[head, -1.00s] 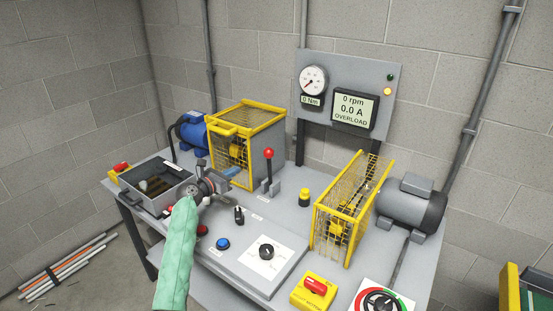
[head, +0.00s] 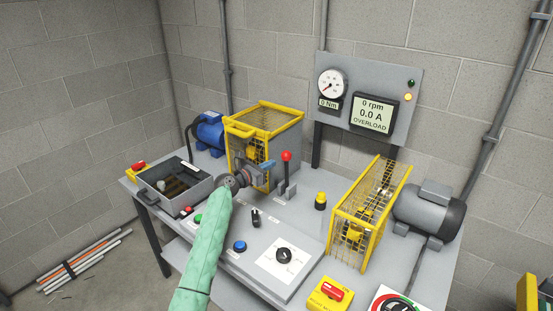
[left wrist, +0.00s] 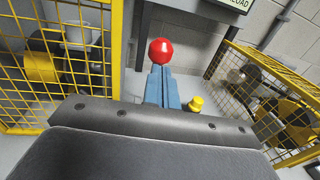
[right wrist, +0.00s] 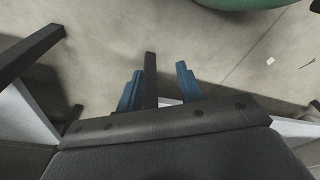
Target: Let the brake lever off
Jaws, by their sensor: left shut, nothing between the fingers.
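The brake lever is a grey upright lever with a red ball knob (head: 286,156), standing on a grey base on the bench. In the left wrist view the red knob (left wrist: 160,51) shows just beyond my fingertips. My left gripper (head: 269,165) is shut with its blue fingers together and empty. In the head view it is a little left of the lever; whether it touches the lever cannot be told. The lever's shaft is mostly hidden behind the fingers in the left wrist view. My right gripper (right wrist: 160,80) is open, low over the floor, with a dark bar visible between its fingers.
A yellow mesh guard (head: 265,120) stands behind and left of the lever; another guard (head: 368,215) is to the right. A yellow button (head: 320,200) stands right of the lever. A control panel (head: 270,262) is in front. The display (head: 372,113) reads OVERLOAD.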

